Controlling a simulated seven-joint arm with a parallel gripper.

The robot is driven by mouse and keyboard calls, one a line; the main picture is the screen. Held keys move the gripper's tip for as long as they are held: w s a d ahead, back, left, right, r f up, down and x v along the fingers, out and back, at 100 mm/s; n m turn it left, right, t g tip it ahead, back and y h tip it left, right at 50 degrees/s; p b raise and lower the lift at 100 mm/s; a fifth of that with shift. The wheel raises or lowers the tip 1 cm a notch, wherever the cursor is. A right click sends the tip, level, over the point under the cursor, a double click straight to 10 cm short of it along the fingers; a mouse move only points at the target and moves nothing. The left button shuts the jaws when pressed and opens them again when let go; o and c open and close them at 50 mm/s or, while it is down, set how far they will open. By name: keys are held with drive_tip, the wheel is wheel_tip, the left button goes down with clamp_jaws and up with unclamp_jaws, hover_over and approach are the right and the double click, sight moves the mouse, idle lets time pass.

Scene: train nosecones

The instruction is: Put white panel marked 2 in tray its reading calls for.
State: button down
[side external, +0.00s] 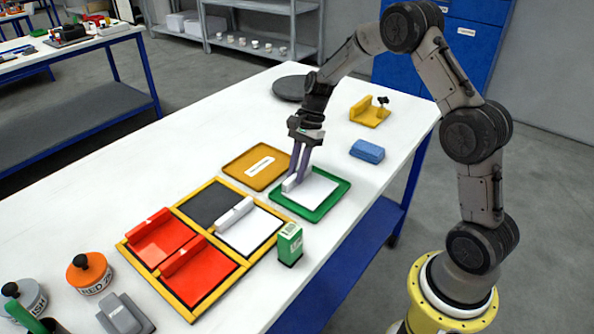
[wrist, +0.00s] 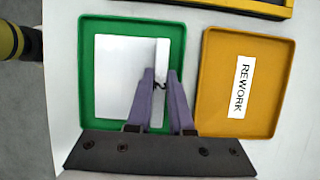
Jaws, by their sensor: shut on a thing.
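A white panel (side external: 314,190) with a raised white ridge along one edge lies within the rim of the green tray (side external: 333,207). It also shows in the wrist view (wrist: 122,75), inside the green tray (wrist: 88,120). My gripper (side external: 297,176) reaches down from above with its fingers on either side of the ridge, and is shut on it. The fingers show in the wrist view (wrist: 160,74). I cannot tell whether the panel's underside touches the tray floor. No number is readable on it. The orange tray (side external: 238,171), labelled REWORK in the wrist view (wrist: 215,110), is empty beside it.
A yellow-framed rack (side external: 187,313) holds two red panels (side external: 160,240) and another white panel (side external: 247,231); one dark compartment (side external: 208,200) is empty. A small green-and-white device (side external: 289,244) stands near the green tray. A blue block (side external: 367,151) and yellow fixture (side external: 370,112) sit behind.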

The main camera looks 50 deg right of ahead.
drive_tip(key=c, duration=1.3)
unclamp_jaws()
drive_tip(key=shift+f, duration=0.15)
drive_tip(key=o, duration=0.5)
